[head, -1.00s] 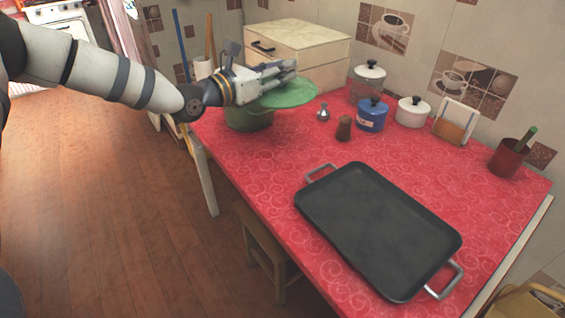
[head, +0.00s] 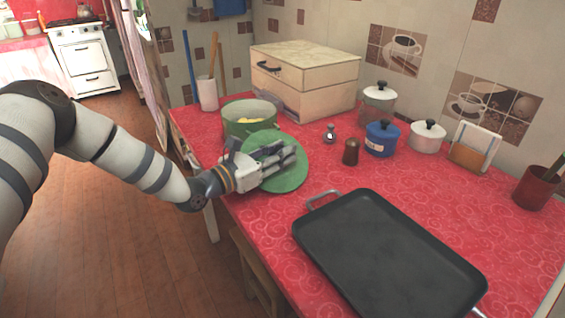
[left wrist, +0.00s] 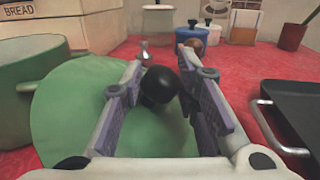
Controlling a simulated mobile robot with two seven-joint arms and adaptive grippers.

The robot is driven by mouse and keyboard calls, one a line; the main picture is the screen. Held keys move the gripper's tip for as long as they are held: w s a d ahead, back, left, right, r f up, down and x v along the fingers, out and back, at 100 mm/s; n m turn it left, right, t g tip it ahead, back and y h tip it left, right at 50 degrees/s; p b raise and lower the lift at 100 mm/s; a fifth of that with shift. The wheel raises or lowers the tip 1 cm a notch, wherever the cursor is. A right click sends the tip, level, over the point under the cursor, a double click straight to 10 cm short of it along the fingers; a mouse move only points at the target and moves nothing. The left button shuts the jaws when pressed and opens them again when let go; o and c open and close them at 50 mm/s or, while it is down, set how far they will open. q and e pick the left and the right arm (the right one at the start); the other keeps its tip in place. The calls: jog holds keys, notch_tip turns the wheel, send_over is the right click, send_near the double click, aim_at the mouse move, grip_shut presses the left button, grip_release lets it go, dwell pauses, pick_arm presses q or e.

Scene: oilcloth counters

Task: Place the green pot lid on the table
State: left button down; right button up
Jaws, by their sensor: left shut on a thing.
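The green pot lid (head: 291,176) is at the table's left part, in front of the green pot (head: 250,118). My left gripper (head: 290,157) is over the lid and shut on its knob; the black knob (left wrist: 160,85) shows between the fingers in the left wrist view. The lid looks tilted in the left wrist view, and I cannot tell whether it touches the red table (head: 326,172). The pot stands uncovered, with something yellow inside. My right gripper is not in view.
A black tray (head: 385,250) with metal handles lies to the right of the lid. A brown shaker (head: 351,152), a small metal shaker (head: 330,134), a blue pot (head: 381,140) and a white pot (head: 427,137) stand behind. A bread box (head: 305,80) is at the back.

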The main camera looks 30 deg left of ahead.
pick_arm(q)
jog(key=f, duration=0.3)
jog(key=shift+s+a+f, duration=0.1)
jog(key=shift+s+f, duration=0.1)
jog(key=shift+f, duration=0.1)
jog(key=shift+s+r, duration=0.1)
jog(key=shift+r, duration=0.15)
jog(key=c, duration=1.3)
grip_release()
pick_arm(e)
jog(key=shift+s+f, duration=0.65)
pick_arm(q)
jog(key=shift+s+a, duration=0.15)
jog(key=shift+s, duration=0.15)
jog(key=v, duration=0.3)
jog(key=p+v, duration=0.1)
jog(key=v, duration=0.6)
jog(key=shift+w+a+r+p, duration=0.1)
jog(key=shift+r+p, duration=0.25)
jog(key=shift+r, duration=0.05)
jog(key=shift+s, duration=0.4)
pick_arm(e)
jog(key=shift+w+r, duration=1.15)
